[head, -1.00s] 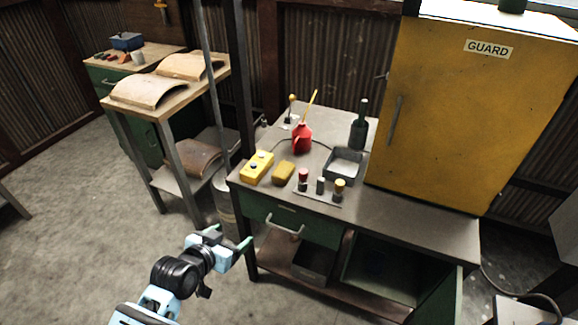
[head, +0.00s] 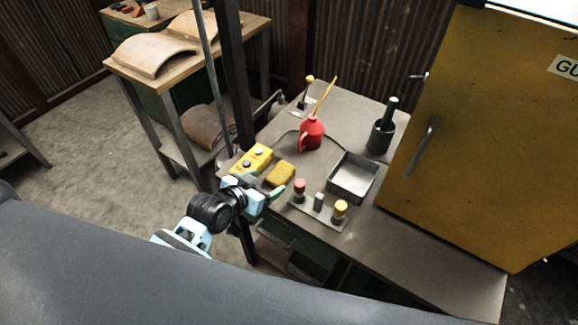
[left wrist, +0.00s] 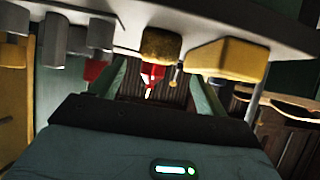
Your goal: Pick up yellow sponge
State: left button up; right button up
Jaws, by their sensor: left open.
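The yellow sponge (head: 280,174) lies on the grey workbench top (head: 400,229), near its left front edge. In the head view it is just beyond and right of my left gripper (head: 254,187). The left gripper is open, with nothing between its teal fingers, at the bench's front edge. In the left wrist view, which is tilted upside down, the sponge (left wrist: 168,42) shows beyond and between the two spread fingers (left wrist: 157,86), apart from them. My right gripper is in neither view.
A yellow button box (head: 253,158) lies left of the sponge. A red oil can (head: 311,133) stands behind it. A panel with several knobs (head: 318,208) and a metal tray (head: 341,182) are to the right. A dark post (head: 232,75) rises near the bench's left side.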

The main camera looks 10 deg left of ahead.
aim_at(278, 175)
pick_arm(q)
jog(key=shift+w+d+f, duration=0.1)
jog(key=shift+w+f, duration=0.1)
jog(key=shift+w, duration=0.05)
jog(key=shift+x, duration=0.85)
jog(key=shift+w+d, duration=0.2)
jog(key=shift+w, duration=0.15)
jog(key=shift+x, duration=2.35)
jog(key=shift+d+r, duration=0.15)
jog(key=shift+r, duration=0.05)
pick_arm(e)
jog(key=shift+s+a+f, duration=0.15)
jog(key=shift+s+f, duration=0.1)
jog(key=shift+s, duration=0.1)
pick_arm(q)
jog(key=c, duration=1)
notch_tip(278, 175, up, 10)
jog(key=shift+r+p, duration=0.1)
jog(key=shift+p, duration=0.35)
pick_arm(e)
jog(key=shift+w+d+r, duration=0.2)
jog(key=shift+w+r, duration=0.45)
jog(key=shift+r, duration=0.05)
